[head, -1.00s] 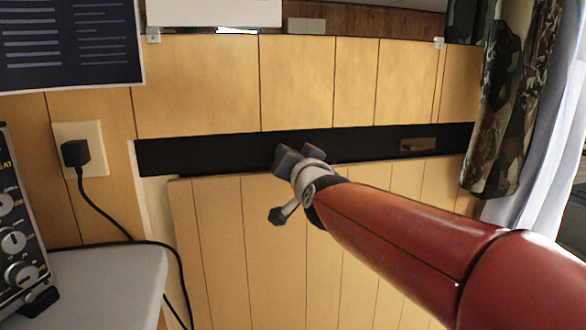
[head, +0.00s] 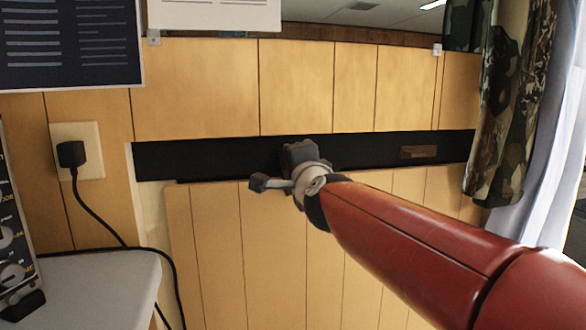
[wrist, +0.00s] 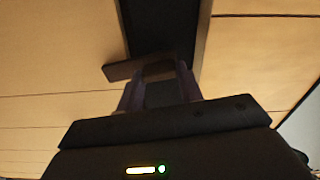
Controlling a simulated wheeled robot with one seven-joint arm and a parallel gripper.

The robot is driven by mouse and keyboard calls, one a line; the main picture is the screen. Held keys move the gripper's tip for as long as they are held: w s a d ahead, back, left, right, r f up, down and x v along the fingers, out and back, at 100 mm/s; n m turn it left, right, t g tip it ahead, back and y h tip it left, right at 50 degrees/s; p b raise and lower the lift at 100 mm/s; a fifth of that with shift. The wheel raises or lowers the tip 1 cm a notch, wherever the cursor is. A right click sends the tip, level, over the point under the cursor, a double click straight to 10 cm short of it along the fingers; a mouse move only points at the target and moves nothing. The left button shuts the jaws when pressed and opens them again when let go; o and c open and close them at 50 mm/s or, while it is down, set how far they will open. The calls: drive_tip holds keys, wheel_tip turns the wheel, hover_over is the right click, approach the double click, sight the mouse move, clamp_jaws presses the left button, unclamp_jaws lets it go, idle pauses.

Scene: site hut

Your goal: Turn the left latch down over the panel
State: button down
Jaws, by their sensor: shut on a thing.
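The panel (head: 285,245) is the lower vertically grooved wood board below a black strip. In the wrist view my gripper (wrist: 160,85) is shut on the left latch (wrist: 123,70), a dark brown bar. The latch lies across the strip, and its free end sticks out to the left in that picture, over the wood that appears to be the panel. The rest is hidden between the fingers.
A brown right latch (head: 419,152) lies lengthwise on the black strip (head: 215,159). A socket with a black plug (head: 71,153) is at the left, its cable hanging past a grey table (head: 105,285). A camouflage curtain (head: 505,100) hangs at the right.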

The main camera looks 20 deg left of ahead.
drive_tip(key=shift+f+m, duration=0.15)
drive_tip(key=shift+m, duration=0.75)
drive_tip(key=c, duration=0.9)
unclamp_jaws()
drive_tip(key=shift+s+d, duration=0.1)
drive_tip(key=b+v, duration=0.1)
drive_tip(key=v, duration=0.6)
drive_tip(key=shift+s+d, duration=0.1)
drive_tip(key=shift+s, duration=0.2)
drive_tip(key=shift+d, duration=0.15)
